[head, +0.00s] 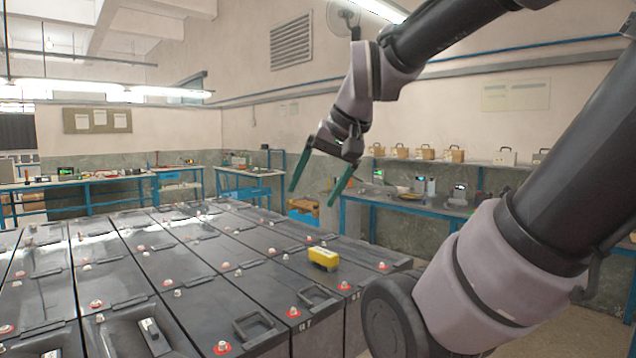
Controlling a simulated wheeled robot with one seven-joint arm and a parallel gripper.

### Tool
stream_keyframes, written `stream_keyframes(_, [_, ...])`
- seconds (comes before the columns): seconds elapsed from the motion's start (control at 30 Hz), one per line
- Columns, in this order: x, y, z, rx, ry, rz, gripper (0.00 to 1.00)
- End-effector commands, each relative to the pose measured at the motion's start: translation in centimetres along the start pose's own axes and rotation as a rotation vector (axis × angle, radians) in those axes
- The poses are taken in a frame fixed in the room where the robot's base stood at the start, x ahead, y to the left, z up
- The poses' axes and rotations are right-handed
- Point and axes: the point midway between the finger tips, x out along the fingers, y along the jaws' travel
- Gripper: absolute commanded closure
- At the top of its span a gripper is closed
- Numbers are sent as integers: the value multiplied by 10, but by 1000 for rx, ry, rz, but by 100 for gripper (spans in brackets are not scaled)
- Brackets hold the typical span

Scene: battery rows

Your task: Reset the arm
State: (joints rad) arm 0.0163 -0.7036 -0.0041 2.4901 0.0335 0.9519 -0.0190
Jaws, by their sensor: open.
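My gripper (318,190) hangs in the air above the far right part of the battery rows. Its two green fingers are spread wide with nothing between them. My arm bends in from the right side of the view, and the fingers point down and a little left. A yellow block-shaped device (323,259) with a dark end sits on top of the batteries (215,250), below the gripper and clear of it.
The dark batteries carry raised terminals with red rings and black handles (254,326). Blue-framed workbenches (385,203) with small instruments line the walls. A shelf with several boxes (425,152) and a wall fan (343,18) are behind my arm. The air left of the gripper is clear.

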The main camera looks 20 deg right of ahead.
Motion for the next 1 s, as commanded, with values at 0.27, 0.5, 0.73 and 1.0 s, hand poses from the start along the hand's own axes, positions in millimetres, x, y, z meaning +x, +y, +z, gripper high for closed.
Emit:
stream_keyframes(0.27, [-11,1,-2,-49,65,5,18])
stream_keyframes(0.5, [-10,1,-2,-48,64,5,18])
stream_keyframes(0.73, [-10,1,-2,-48,63,5,18])
stream_keyframes(1.0, [-10,1,-2,-47,63,5,18])
